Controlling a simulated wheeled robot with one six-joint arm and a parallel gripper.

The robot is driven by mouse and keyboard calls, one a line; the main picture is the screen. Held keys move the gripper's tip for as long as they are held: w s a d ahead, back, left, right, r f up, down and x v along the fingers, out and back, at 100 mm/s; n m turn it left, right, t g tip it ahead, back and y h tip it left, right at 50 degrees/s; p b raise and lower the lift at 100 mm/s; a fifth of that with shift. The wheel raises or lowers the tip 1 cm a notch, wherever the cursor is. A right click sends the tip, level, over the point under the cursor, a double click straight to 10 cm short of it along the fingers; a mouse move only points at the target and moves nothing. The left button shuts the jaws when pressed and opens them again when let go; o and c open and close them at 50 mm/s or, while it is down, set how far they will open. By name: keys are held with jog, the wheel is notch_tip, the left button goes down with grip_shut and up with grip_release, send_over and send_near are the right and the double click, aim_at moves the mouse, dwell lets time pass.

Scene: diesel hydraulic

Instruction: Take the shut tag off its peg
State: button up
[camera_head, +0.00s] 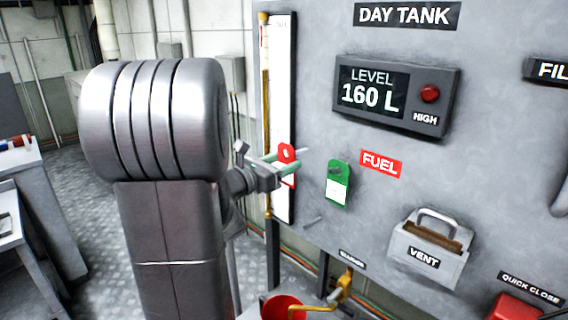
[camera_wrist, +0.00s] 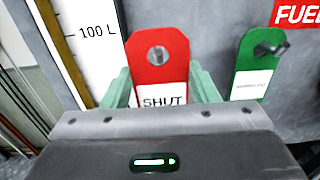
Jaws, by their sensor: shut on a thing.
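The shut tag (camera_wrist: 160,75) is red with a white lower part lettered SHUT and a hole near its top. My gripper (camera_wrist: 160,88) is shut on it, with one green finger at each side edge. In the head view the red tag (camera_head: 287,154) is at the fingertips of my gripper (camera_head: 281,163), in front of the sight gauge. Grey shows through the tag's hole in the wrist view; I cannot clearly make out a peg in it.
A green tag (camera_head: 338,185) hangs on the grey day tank panel, right of my gripper. The sight gauge (camera_head: 283,60) stands at the panel's left edge. A vent box (camera_head: 429,252), a brass drain tap (camera_head: 343,288) and a red bucket (camera_head: 283,308) are lower down.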

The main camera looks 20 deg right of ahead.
jog(key=shift+v, duration=1.4)
jog(key=shift+r, duration=0.1)
jog(key=shift+v, duration=2.55)
